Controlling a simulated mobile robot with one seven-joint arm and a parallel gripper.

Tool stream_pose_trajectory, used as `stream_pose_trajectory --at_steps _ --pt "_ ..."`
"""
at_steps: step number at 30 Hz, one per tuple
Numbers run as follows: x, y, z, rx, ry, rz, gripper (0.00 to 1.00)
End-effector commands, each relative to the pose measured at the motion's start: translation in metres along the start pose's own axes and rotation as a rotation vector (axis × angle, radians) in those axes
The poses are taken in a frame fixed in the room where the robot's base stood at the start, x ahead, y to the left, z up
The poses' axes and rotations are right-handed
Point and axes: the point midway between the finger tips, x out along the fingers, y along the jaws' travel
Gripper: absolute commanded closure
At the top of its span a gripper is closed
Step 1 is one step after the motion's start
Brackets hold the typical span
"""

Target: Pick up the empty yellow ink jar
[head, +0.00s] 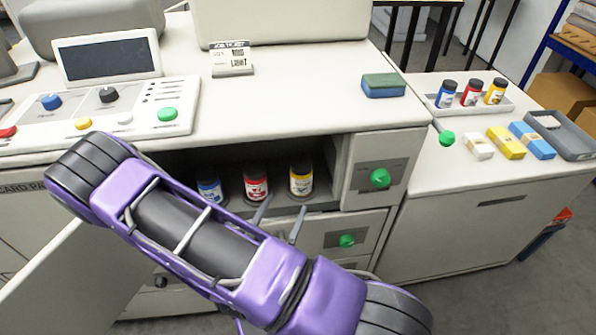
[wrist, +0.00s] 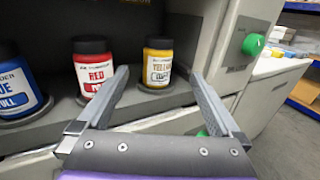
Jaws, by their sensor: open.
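A yellow ink jar (head: 301,181) with a dark lid stands upright at the right of the open bay in the machine. It also shows in the wrist view (wrist: 158,63), on a dark round base, with a white lower label too small to read surely. My gripper (head: 286,203) is open and empty just in front of the bay. In the wrist view its fingers (wrist: 160,73) point at the yellow jar, one to each side of it in the picture, with the jar beyond the tips. Another yellow jar (head: 495,92) stands in a tray on the right counter.
A red jar (head: 256,186) and a blue jar (head: 209,190) stand left of the yellow one in the bay. A panel with a green knob (head: 380,178) borders the bay's right side. The right tray (head: 506,107) also holds blue and red jars. An open door hangs lower left.

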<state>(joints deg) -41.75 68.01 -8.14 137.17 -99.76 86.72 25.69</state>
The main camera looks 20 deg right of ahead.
Motion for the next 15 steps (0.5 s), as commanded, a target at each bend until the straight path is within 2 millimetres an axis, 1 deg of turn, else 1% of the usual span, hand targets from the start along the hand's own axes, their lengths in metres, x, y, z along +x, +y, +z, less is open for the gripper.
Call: stream_pose_trajectory --at_steps 2,5,15 --pt "0.001 -0.002 -0.005 -0.008 0.005 0.012 0.00" --pt "0.013 -0.002 -0.006 -0.008 0.007 0.013 0.00" --pt "0.087 -0.001 -0.006 -0.007 0.006 0.012 0.00"
